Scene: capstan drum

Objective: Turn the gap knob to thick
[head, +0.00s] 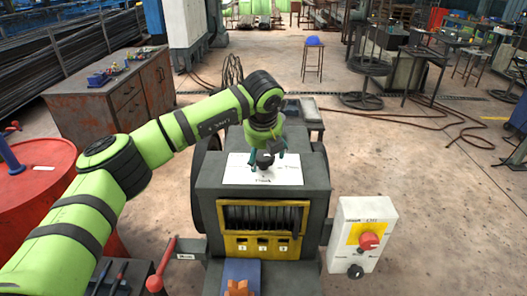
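The capstan drum machine is a dark grey box (208,185) in the middle of the head view, with a white label plate (287,175) on its top. A dark round knob (264,160) stands on that plate; I take it as the gap knob. Lettering shows on the plate, but it is too small to read. My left gripper (266,155) points down over the knob, with its teal fingertips spread on either side. It looks open, with no clear contact. The knob's pointer is hidden or too small to tell. My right gripper is not in view.
A white control box (358,240) with a red knob and a black knob stands at the machine's right. A red-handled lever (162,265) is at the front left. A yellow-framed window (262,245) faces front. A red drum (45,185) and brown cabinet (130,95) stand left.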

